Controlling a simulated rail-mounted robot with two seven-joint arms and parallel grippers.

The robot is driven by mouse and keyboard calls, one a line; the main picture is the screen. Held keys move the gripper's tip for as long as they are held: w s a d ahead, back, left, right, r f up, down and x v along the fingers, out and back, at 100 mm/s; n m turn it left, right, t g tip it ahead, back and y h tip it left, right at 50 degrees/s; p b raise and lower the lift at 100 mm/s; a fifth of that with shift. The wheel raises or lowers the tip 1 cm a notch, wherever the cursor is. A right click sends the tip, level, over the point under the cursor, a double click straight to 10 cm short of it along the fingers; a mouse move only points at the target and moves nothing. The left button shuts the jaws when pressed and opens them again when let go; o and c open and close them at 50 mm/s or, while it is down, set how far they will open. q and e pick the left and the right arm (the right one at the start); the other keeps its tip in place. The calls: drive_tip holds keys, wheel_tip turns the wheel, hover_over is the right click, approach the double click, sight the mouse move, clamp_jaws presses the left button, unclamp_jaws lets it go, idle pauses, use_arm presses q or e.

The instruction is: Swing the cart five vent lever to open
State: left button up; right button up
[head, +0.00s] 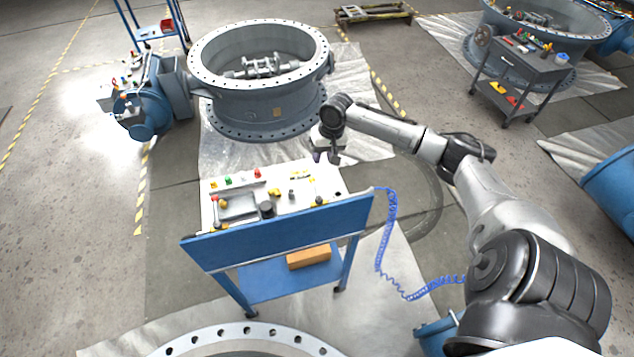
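A blue cart (275,246) stands in front of me, with a white control panel on top (240,211). The panel carries small coloured buttons, knobs and levers, including a red button (257,173), a green one (228,181), and a dark round knob (267,209). No cart number is readable, and I cannot tell which small part is the vent lever. My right gripper (327,155) points down over the panel's far right edge. Its fingers are too small to tell open from shut, and I see nothing clearly held. My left gripper is not in view.
A large flanged valve ring (262,126) stands behind the cart. Another panel (125,95) is at the left, and a dark grey tool cart (520,75) at the back right. A coiled blue hose (385,245) hangs right of the cart. A brown box (309,256) lies on its lower shelf.

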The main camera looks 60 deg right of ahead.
sight(315, 189)
drive_tip(key=f, duration=0.4)
drive_tip(key=w+a+f, duration=0.1)
drive_tip(key=f, duration=0.3)
drive_tip(key=a+f+p, duration=0.1)
drive_tip(key=f, duration=0.3)
drive_tip(key=shift+w+f, duration=0.4)
drive_tip(key=shift+c, duration=0.5)
clamp_jaws()
